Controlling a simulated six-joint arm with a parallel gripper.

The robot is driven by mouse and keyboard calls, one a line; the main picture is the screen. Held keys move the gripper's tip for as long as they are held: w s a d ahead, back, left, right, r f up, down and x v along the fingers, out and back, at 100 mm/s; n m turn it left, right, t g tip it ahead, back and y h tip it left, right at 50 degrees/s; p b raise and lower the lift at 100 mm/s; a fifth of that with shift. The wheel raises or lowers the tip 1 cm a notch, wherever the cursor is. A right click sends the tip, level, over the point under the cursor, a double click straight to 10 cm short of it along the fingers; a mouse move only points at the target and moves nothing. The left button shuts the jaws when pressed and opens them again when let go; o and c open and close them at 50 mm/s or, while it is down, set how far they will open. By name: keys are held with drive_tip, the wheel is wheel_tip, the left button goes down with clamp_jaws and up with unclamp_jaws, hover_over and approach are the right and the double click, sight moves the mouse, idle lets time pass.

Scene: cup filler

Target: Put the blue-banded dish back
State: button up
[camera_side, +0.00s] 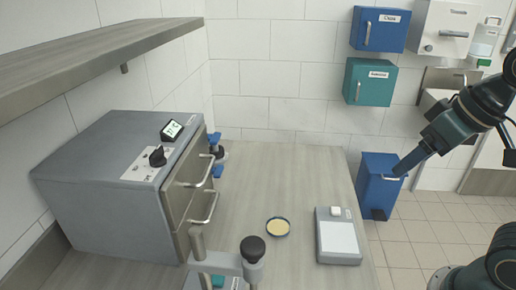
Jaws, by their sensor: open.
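A small round dish (278,227) with a blue band around its rim and pale yellow contents lies flat on the wooden counter, left of the white-topped device. My gripper (402,168) is at the right, well away from the dish, pointing down and left in front of the blue bin. It holds nothing that I can see, though its fingers are hard to make out separately. A grey cabinet (105,150) with a small lit display and a black knob stands at the left. Its front has metal doors or drawers with bar handles (205,208), which look shut.
The white-topped device (338,238) sits right of the dish. A grey stand with a black knob (252,249) rises at the front. Blue-topped items (214,140) show beside the cabinet. A shelf (90,62) overhangs the left. A blue bin (377,187) stands beyond the counter. The counter's back is clear.

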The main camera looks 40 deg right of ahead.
drive_tip(key=shift+s+d+f+n, duration=0.1)
drive_tip(key=shift+s+n, duration=0.1)
drive_tip(key=shift+s, duration=0.3)
drive_tip(key=shift+s+d+f+n, duration=0.1)
drive_tip(key=shift+s+n, duration=0.1)
drive_tip(key=shift+s, duration=0.25)
idle(0.7)
